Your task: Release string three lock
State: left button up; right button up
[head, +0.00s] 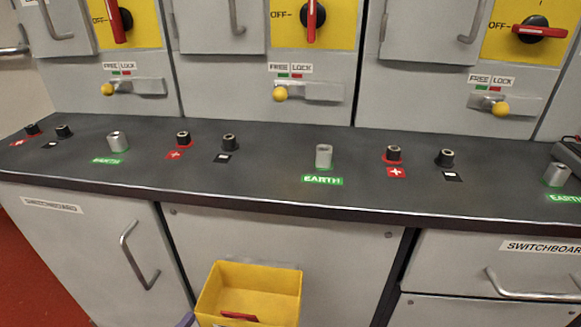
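Three lock sliders with yellow knobs sit on the grey cabinet fronts under FREE/LOCK labels. The left knob (107,89) and the middle knob (280,94) stand at the left ends of their plates, toward FREE. The right knob (500,109) stands toward the right of its plate, on the LOCK side. No string numbers show, so I cannot tell from labels which is three. The right red switch handle (540,30) lies level, toward OFF; the left handle (116,22) and middle handle (311,18) stand upright. Neither of my grippers is in view.
A dark counter (270,170) runs below the locks, with black terminals and metal EARTH posts (324,156) standing on it. A yellow bin (250,292) holding something red stands below the counter front. A dark object is cut off at the right edge.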

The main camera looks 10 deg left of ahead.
aim_at(500, 108)
jog(key=k+j, duration=0.2)
jog(key=k, duration=0.25)
jog(key=k+j, duration=0.2)
jog(key=k, duration=0.3)
